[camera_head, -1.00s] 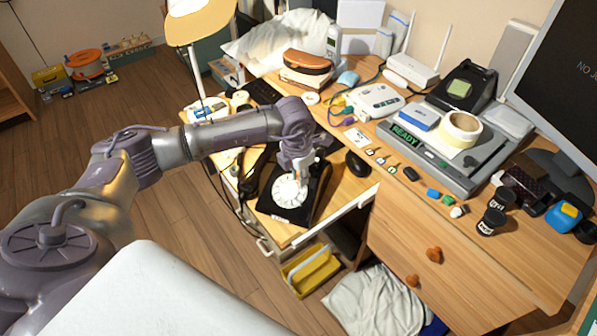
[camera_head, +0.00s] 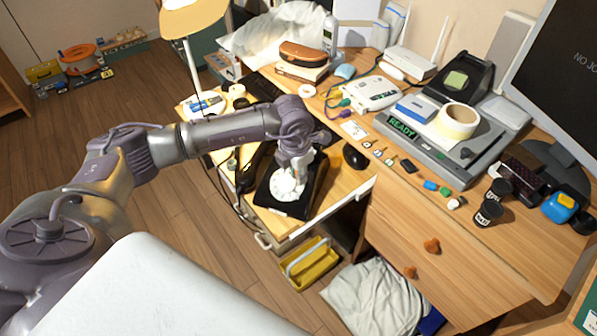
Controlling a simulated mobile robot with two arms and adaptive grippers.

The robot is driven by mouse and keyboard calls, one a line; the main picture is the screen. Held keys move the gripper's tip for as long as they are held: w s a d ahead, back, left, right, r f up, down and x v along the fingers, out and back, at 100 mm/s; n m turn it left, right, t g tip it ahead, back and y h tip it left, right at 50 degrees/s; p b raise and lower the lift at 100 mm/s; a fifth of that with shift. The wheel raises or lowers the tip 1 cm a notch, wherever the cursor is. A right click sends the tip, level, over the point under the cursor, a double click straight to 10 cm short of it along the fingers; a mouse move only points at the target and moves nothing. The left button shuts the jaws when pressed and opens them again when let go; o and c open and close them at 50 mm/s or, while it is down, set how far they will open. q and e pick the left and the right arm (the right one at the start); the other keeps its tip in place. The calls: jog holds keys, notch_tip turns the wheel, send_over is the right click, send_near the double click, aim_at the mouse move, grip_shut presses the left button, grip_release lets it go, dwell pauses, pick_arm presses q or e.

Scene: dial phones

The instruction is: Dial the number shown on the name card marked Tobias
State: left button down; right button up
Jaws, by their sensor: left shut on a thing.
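A black dial phone with a white round dial (camera_head: 284,188) sits on the pull-out shelf at the left of the desk. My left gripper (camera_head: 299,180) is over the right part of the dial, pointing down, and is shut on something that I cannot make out. Its fingertips are small here and partly hide the dial. My right gripper is not in view.
A lamp (camera_head: 192,18) stands behind my left arm.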

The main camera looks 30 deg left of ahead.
pick_arm(q)
jog(key=shift+s+d+f, duration=0.15)
jog(key=shift+s+f, duration=0.05)
jog(key=shift+s, duration=0.3)
jog(key=shift+s+f, duration=0.1)
jog(key=shift+s+f, duration=0.15)
jog(key=shift+s, duration=0.25)
jog(key=shift+s+r+p, duration=0.35)
jog(key=shift+r+p, duration=0.25)
jog(key=shift+r, duration=0.3)
jog(key=shift+w+a+r+b, duration=0.15)
jog(key=shift+w+a+r, duration=0.2)
jog(key=shift+w+a, duration=0.3)
jog(key=shift+w+a+r+b, duration=0.1)
jog(key=shift+w+a+r, duration=0.3)
jog(key=shift+w+a, duration=0.2)
jog(key=shift+w+a+r+b, duration=0.15)
jog(key=shift+w+a+r, duration=0.2)
jog(key=shift+w+a, duration=0.3)
jog(key=shift+s, duration=0.1)
jog(key=shift+f, duration=0.15)
